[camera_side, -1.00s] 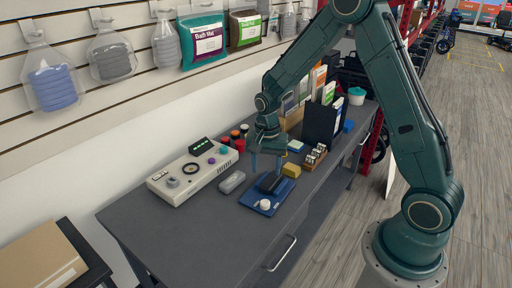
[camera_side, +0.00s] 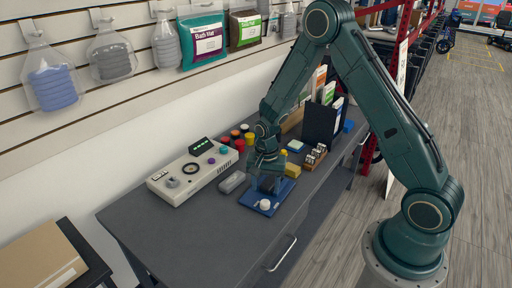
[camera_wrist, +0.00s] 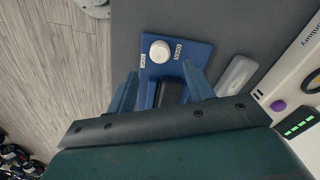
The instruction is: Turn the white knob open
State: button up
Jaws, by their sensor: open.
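The white knob (camera_side: 265,204) sits on a blue plate (camera_side: 250,199) near the front edge of the desk. In the wrist view the knob (camera_wrist: 160,51) stands clear beyond my fingertips, with small labels beside it on the blue plate (camera_wrist: 196,51); the right one seems to read OPEN. My gripper (camera_side: 268,182) is low over the far part of the plate, open. In the wrist view its fingers (camera_wrist: 160,80) are spread on either side of a black block (camera_wrist: 170,95) on the plate. Whether they touch the block I cannot tell.
A beige control panel (camera_side: 178,184) and a grey rounded object (camera_side: 232,182) lie to the left. Coloured jars (camera_side: 235,137) are behind. The front left of the desk is clear.

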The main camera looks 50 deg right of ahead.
aim_at(265, 202)
jog(key=shift+f, duration=3.25)
jog(key=shift+c, duration=0.4)
jog(key=c, duration=0.9)
